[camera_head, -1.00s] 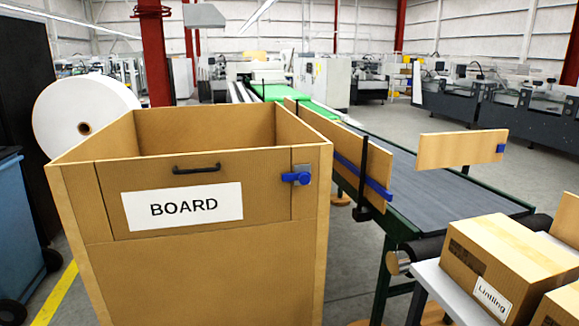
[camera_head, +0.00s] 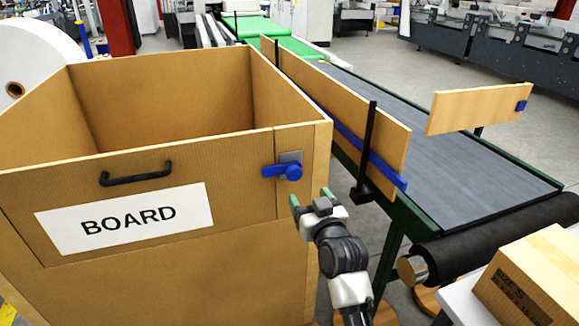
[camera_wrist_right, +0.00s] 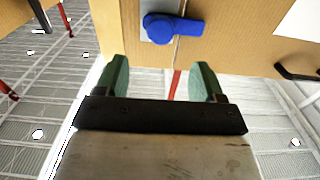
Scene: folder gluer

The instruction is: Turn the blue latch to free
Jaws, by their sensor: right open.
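The blue latch (camera_head: 282,171) sits on a grey plate at the upper right of the box's front flap (camera_head: 235,200). Its handle points left, lying across the seam between flap and corner post. My right gripper (camera_head: 310,197) is open and empty, just below and right of the latch, apart from it. In the right wrist view the latch (camera_wrist_right: 172,27) is beyond the green fingertips (camera_wrist_right: 163,75), at the top of the picture, with its handle pointing right. My left gripper is not in view.
The flap has a black handle (camera_head: 136,174) and a BOARD label (camera_head: 125,218). A conveyor (camera_head: 450,175) with upright wooden boards (camera_head: 385,125) and a black post (camera_head: 367,145) stands right of the box. A carton (camera_head: 535,280) is at the lower right.

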